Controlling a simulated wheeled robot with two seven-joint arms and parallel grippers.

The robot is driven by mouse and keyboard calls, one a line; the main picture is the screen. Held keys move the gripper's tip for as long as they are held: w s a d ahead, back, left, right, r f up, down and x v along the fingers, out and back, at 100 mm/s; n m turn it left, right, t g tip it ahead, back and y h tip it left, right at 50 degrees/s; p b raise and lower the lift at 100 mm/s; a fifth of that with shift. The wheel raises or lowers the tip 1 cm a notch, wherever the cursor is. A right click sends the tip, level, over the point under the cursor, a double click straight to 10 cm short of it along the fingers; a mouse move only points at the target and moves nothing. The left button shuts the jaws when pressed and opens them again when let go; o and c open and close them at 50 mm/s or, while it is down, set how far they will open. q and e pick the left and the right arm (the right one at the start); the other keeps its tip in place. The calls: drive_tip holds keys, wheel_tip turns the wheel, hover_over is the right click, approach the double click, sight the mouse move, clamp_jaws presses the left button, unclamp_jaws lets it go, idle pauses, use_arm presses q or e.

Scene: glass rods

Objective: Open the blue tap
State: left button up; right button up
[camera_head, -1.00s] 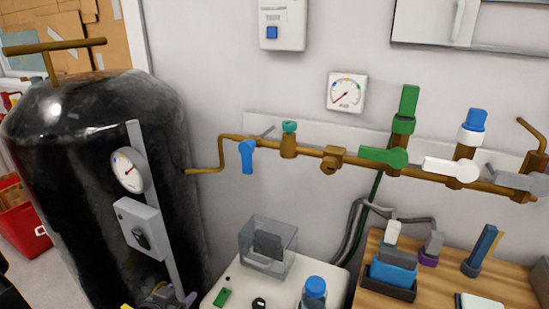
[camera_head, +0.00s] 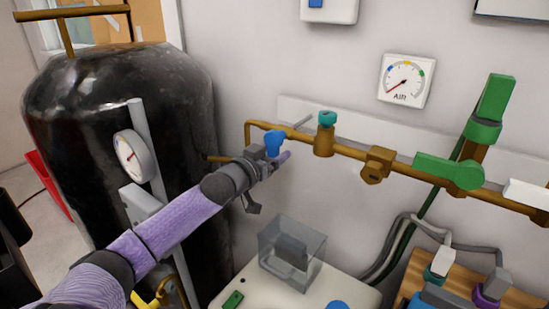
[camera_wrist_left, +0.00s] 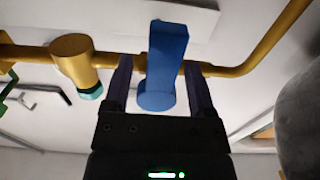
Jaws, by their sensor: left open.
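The blue tap (camera_head: 274,140) sits on the brass pipe (camera_head: 345,150) on the wall, near the pipe's left bend. In the head view its upper part shows and its lower part is hidden by my left gripper (camera_head: 270,158). In the left wrist view the blue tap (camera_wrist_left: 168,58) lies crosswise to the pipe. My left gripper (camera_wrist_left: 159,88) is open, with one finger on each side of the tap and a visible gap on both sides. My right gripper is not in view.
A teal-topped brass fitting (camera_head: 325,136) stands just right of the tap. A green tap (camera_head: 448,170) is further right on the pipe. A black tank (camera_head: 85,110) stands left of the pipe. A clear box (camera_head: 291,253) is below.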

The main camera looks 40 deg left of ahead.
use_arm(q)
drive_tip(key=shift+w+a, duration=0.1)
drive_tip(key=shift+w, duration=0.2)
clamp_jaws()
idle(1.3)
